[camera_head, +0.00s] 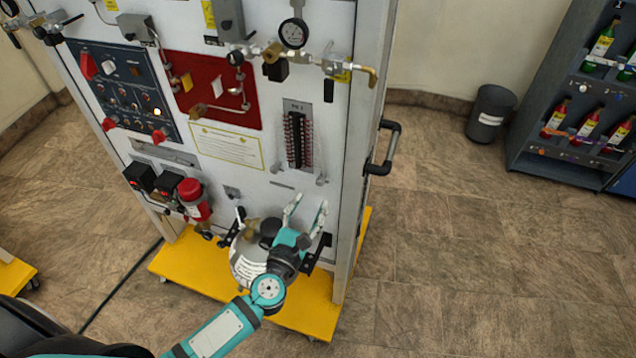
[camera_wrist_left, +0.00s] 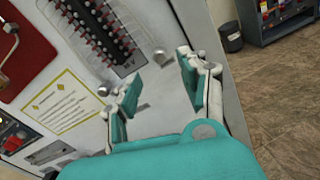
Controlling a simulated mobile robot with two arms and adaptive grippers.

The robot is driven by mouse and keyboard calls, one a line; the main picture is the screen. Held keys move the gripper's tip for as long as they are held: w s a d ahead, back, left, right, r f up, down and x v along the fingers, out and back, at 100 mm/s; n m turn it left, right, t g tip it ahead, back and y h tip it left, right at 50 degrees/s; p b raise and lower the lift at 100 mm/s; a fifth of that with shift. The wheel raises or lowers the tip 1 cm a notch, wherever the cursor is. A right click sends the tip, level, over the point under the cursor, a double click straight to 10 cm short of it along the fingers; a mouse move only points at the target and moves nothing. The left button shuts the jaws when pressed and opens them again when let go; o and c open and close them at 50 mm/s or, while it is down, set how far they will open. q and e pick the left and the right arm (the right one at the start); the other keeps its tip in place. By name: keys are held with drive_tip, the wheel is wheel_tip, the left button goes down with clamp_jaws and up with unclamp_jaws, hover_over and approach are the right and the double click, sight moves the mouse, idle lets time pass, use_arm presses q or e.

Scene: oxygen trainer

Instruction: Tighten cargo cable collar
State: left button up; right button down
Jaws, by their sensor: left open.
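My left gripper (camera_head: 306,214) is open and empty in front of the lower right part of the white trainer panel (camera_head: 338,130). In the left wrist view its two teal-padded fingers (camera_wrist_left: 158,78) stand apart with the white panel behind them. A silver tank (camera_head: 247,266) stands at the panel's foot, partly hidden by my left wrist. Black brackets show beside the tank, partly covered by the gripper. I cannot pick out the cargo cable collar for certain. My right gripper is not in view.
Above the gripper is a black strip with rows of red-tipped terminals (camera_head: 299,138). A black handle (camera_head: 384,150) juts from the panel's right edge. The yellow base (camera_head: 312,308) sticks out below. A grey bin (camera_head: 491,113) and bottle rack stand far right; floor between is clear.

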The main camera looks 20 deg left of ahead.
sight(319, 184)
use_arm(q)
drive_tip(key=w, duration=0.6)
drive_tip(key=shift+w+d, duration=0.1)
drive_tip(key=shift+w, duration=0.05)
clamp_jaws()
